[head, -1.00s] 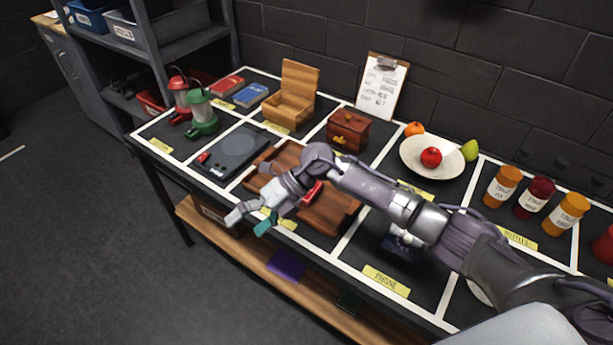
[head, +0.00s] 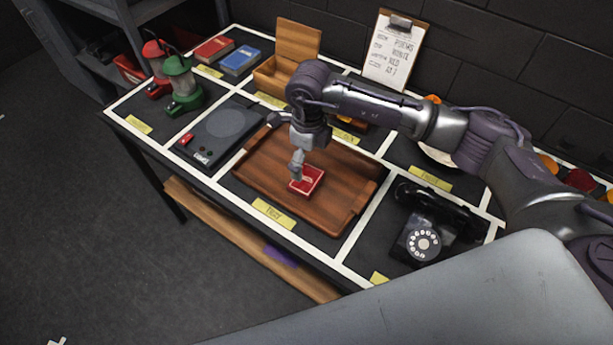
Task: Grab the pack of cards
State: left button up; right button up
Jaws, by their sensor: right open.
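A small red pack of cards with a pale edge (head: 310,184) lies on the brown wooden tray (head: 262,180) in the middle of the table. My right gripper (head: 297,174) points down over the tray, with its fingers at the left side of the pack. It is open. I cannot tell whether a finger touches the pack. The gripper hides part of the pack. My left gripper is out of view.
A black rotary phone (head: 424,243) stands right of the tray. A dark record player (head: 222,132) is left. Red and green lanterns (head: 182,85) stand far left. A wooden box (head: 291,55) and clipboard (head: 396,50) are behind.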

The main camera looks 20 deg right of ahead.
aim_at(306, 178)
jog(key=shift+w+f, duration=0.1)
jog(key=shift+f, duration=1.05)
jog(key=f+p, duration=0.2)
jog(key=f, duration=0.2)
jog(key=shift+a+f, duration=0.2)
jog(key=shift+w+f, duration=0.1)
jog(key=shift+f, duration=0.15)
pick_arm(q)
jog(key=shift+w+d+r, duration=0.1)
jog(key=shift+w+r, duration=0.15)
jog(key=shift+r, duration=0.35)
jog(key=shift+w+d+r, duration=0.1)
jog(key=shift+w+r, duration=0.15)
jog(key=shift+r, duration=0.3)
pick_arm(e)
jog(key=c, duration=0.8)
jog(key=shift+r, duration=0.15)
